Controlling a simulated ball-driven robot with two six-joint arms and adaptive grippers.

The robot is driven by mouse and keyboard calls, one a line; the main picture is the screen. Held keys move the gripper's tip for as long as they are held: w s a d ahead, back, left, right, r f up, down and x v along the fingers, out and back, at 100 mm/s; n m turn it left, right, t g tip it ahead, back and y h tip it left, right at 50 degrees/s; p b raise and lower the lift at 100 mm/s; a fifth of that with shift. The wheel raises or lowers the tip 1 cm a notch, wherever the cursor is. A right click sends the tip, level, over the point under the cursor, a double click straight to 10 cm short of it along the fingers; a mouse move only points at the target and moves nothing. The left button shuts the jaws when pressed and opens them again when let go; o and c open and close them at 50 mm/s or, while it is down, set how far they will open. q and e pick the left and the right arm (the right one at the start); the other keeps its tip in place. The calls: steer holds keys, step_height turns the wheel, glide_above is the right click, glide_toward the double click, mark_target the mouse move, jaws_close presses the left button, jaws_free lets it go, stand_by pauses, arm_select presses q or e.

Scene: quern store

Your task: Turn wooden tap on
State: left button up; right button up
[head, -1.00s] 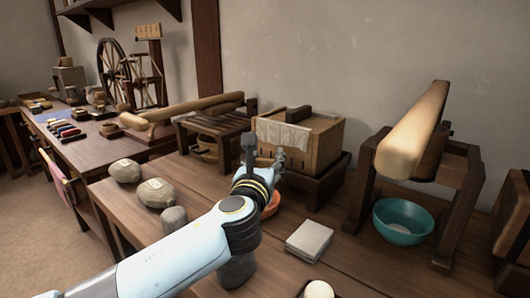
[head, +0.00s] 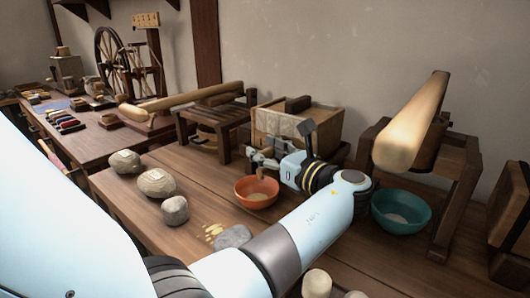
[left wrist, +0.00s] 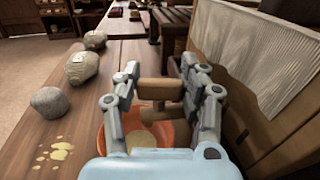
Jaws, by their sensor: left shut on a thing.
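The wooden tap (left wrist: 160,88) shows in the left wrist view as a short brown wooden piece between my fingers, at the side of the wooden box (head: 325,123). My left gripper (head: 258,158) is shut on the tap, with one finger on each side of it; its fingers also show in the left wrist view (left wrist: 160,80). An orange bowl (head: 257,200) stands on the table below the gripper, with something pale in it. In the head view the gripper hides most of the tap. My right gripper is not in view.
A pale cloth (head: 277,124) hangs over the box front. Several stones (head: 157,184) lie to the left. A teal bowl (head: 401,222) stands under a thick wooden beam (head: 410,125) at the right.

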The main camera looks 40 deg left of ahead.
arm_select(q)
steer(key=shift+w+n+g, duration=0.1)
steer(key=shift+n+g, duration=0.7)
steer(key=shift+g, duration=0.7)
steer(key=shift+n, duration=0.3)
steer(key=o, duration=1.2)
steer(key=d, duration=0.7)
steer(key=shift+w+d+b, duration=0.2)
steer(key=shift+w+b, duration=0.1)
steer(key=shift+w, duration=0.1)
